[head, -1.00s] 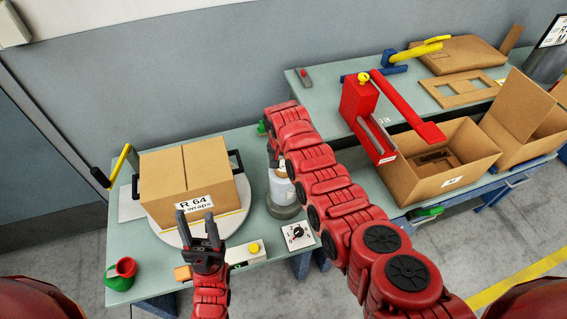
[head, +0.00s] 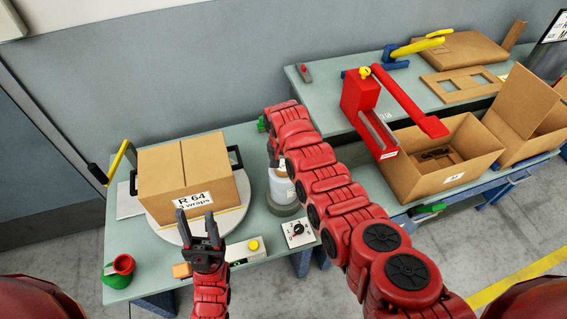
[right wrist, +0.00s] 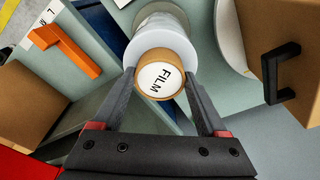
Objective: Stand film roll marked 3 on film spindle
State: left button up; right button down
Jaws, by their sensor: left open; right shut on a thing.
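The white film roll (head: 281,187) stands upright on the round grey film spindle (head: 286,209) at the table's right edge. In the head view my right arm hides part of the roll. The spindle's shaft is hidden. My left gripper (head: 201,224) is open and empty, in front of the box on the turntable.
A cardboard box (head: 187,174) marked R 64 sits on the turntable (head: 172,232), left of the spindle. A dial panel (head: 298,232) lies in front of the spindle. A red lever device (head: 362,108) and an open carton (head: 440,160) stand to the right.

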grip_release()
jog(key=shift+r, duration=0.25)
jog(key=r+b, duration=0.1)
jog(key=r, duration=0.3)
jog(key=r+b, duration=0.1)
jog(key=r, duration=0.1)
jog(key=shift+s+a+r+b, duration=0.25)
jog(key=shift+s+r+b, duration=0.05)
jog(key=shift+s+b, duration=0.05)
notch_tip(320, 180, up, 10)
jog(key=s+p, duration=0.1)
jog(key=p, duration=0.3)
jog(key=shift+s+a+p, duration=0.15)
jog(key=shift+p, duration=0.2)
